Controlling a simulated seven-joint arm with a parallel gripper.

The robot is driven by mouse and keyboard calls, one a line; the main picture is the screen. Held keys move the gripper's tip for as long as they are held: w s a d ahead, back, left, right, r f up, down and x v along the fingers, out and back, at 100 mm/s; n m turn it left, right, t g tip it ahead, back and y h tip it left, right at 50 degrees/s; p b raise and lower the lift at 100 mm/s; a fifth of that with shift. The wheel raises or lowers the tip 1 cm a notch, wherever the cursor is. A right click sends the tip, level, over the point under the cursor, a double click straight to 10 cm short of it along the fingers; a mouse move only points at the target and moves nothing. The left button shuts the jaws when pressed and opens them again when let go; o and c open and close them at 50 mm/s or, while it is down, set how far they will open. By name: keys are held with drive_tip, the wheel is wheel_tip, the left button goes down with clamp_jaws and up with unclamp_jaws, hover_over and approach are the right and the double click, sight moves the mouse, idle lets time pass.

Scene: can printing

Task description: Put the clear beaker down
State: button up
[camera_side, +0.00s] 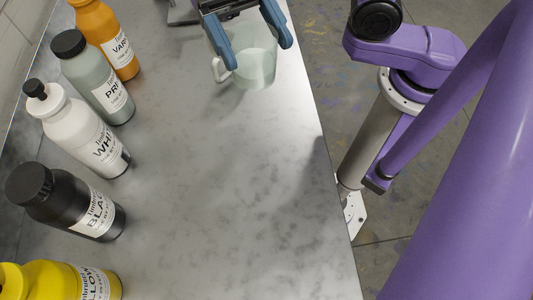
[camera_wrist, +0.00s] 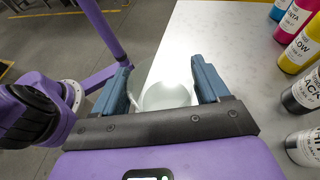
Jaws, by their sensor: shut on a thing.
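The clear beaker (camera_side: 256,68) is between the two blue fingers of my gripper (camera_side: 252,35) at the top of the side view. It looks upright, with a handle on its left side, and holds something pale. In the wrist view the beaker (camera_wrist: 165,95) sits between the fingertips of my gripper (camera_wrist: 163,80), which are shut on it. It is over the grey worktop (camera_side: 220,200), close to the edge. I cannot tell whether its base touches the surface.
Several bottles line the left of the worktop: orange (camera_side: 108,40), grey-green (camera_side: 95,78), white (camera_side: 80,130), black (camera_side: 68,203) and yellow (camera_side: 60,282). A grey stand base (camera_side: 183,12) is at the top. The worktop's middle and front are clear. Its right edge drops to the floor.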

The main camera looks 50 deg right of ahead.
drive_tip(key=shift+s+a+r+m+t+y, duration=0.25)
drive_tip(key=shift+a+r+m+t+y, duration=0.35)
drive_tip(key=shift+a+r+m+y, duration=0.3)
hover_over(254, 140)
wheel_tip(254, 140, down, 19)
drive_tip(key=shift+f, duration=0.15)
drive_tip(key=shift+f, duration=0.1)
drive_tip(key=o, duration=1.1)
